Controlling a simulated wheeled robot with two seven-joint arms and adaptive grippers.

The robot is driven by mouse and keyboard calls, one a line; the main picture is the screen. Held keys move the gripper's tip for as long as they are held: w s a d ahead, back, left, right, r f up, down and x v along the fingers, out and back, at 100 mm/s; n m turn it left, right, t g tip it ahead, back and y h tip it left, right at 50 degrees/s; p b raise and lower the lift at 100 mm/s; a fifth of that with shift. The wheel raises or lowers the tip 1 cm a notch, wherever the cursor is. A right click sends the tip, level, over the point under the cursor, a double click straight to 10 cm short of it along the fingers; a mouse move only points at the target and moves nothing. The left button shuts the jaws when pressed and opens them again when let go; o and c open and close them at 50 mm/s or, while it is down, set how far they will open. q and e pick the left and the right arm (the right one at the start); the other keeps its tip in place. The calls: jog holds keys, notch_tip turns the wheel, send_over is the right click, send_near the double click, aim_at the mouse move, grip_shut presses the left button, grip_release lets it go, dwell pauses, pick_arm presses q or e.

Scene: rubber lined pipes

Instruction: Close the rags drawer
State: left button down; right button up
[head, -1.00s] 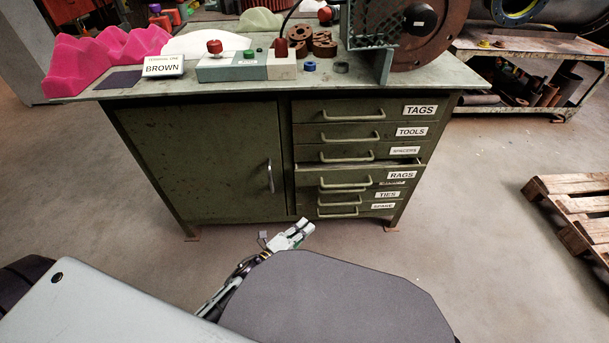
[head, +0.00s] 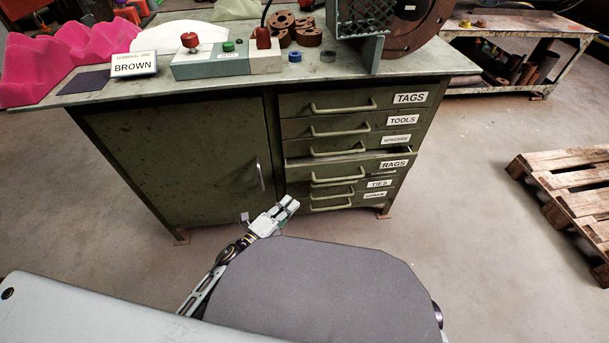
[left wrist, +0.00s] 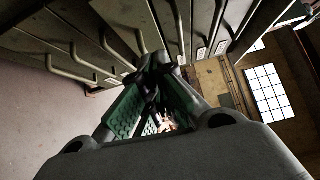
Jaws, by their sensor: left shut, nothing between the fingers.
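The rags drawer (head: 349,167) is in the right half of the green workbench cabinet, labelled RAGS. It sticks out a little past the drawers around it, with a dark gap along its top edge. Its bar handle (head: 338,179) runs across its front. My left gripper (head: 291,203) is in front of the cabinet, below and left of the rags handle, apart from it in the head view. It is shut and empty. In the left wrist view its fingers (left wrist: 155,68) meet, with drawer fronts and handles beyond. My right gripper is not in view.
Other drawers labelled TAGS (head: 352,101), TOOLS (head: 350,125) and TIES (head: 350,187) look closed. A cabinet door (head: 180,150) is at the left. The worktop (head: 230,84) overhangs the drawers. A wooden pallet (head: 565,185) lies at the right. The floor between is clear.

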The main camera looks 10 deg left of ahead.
pick_arm(q)
jog(key=shift+w, duration=0.15)
dwell(0.5)
jog(key=b, duration=0.2)
send_near(315, 166)
jog(key=shift+d, duration=1.7)
jog(key=w, duration=0.2)
jog(key=w+a+b, duration=0.1)
jog(key=w, duration=0.1)
jog(key=shift+a+r, duration=0.1)
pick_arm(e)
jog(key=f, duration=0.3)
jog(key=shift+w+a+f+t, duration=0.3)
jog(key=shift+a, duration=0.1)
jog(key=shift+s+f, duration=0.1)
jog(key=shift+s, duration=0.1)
